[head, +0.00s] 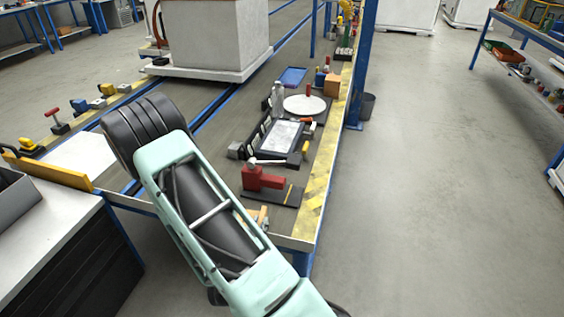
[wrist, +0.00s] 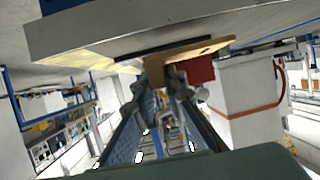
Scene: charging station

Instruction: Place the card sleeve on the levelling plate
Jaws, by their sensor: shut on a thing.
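In the wrist view my gripper (wrist: 168,82) is shut on a thin tan, flat piece (wrist: 190,52), which looks like the card sleeve. A dark strip lies along its upper edge. In the head view my arm hides the gripper, and a small tan piece (head: 263,214) shows beside the arm at the bench's near end; I cannot tell if it is the same thing. A pale rectangular plate (head: 281,136) in a dark frame lies on the bench, and a round white disc (head: 304,105) lies behind it. I cannot tell for sure which is the levelling plate.
A red clamp-like fixture (head: 262,179) stands on a dark base near the bench's front end. A blue tray (head: 293,76) and an orange-brown block (head: 331,84) lie further back. A blue post (head: 364,60) rises at the bench's right edge.

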